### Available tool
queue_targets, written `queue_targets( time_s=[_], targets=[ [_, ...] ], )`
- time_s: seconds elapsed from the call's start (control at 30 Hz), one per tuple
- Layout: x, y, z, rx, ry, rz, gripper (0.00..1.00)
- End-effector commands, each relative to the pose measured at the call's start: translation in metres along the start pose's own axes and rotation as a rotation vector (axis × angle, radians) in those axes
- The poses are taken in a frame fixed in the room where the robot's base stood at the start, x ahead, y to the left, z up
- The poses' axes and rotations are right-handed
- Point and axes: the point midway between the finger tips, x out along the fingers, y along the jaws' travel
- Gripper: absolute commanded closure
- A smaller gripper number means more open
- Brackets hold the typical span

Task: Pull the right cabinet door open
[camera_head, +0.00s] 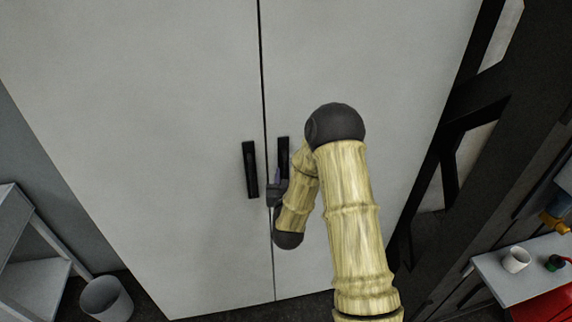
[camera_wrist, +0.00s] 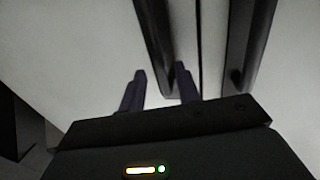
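The cabinet's right door (camera_head: 390,70) is pale grey and looks closed, level with the left door. Its dark vertical handle (camera_head: 283,152) stands just right of the centre seam, its lower part hidden by my arm and gripper. My gripper (camera_head: 276,174) is at this handle's lower part. In the wrist view my gripper's two dark purple fingers (camera_wrist: 160,78) are apart. One dark handle bar (camera_wrist: 156,40) shows between and beyond them, closer to the right finger. I cannot tell whether they touch.
The left door (camera_head: 140,110) has its own dark handle (camera_head: 250,170) close by; a second bar (camera_wrist: 246,45) shows in the wrist view. A bin (camera_head: 106,298) and grey shelf frame (camera_head: 30,240) stand lower left. A dark frame (camera_head: 450,150) and a shelf with a white cup (camera_head: 516,260) are right.

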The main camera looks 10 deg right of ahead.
Motion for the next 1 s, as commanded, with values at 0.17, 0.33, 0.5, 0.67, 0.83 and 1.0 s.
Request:
queue_targets(
  time_s=[0.17,0.33,0.5,0.67,0.83,1.0],
  targets=[
    [0.023,0.001,-0.002,0.0,0.0,0.002,0.67],
    [0.031,0.0,0.0,0.0,0.0,0.0,0.67],
    [0.031,0.0,0.001,0.0,-0.001,0.0,0.67],
    [0.031,0.0,0.0,0.0,0.0,0.0,0.85],
    [0.031,0.0,0.0,0.0,0.0,0.0,1.0],
    [0.031,0.001,0.0,0.0,0.0,0.0,1.0]
  ],
)
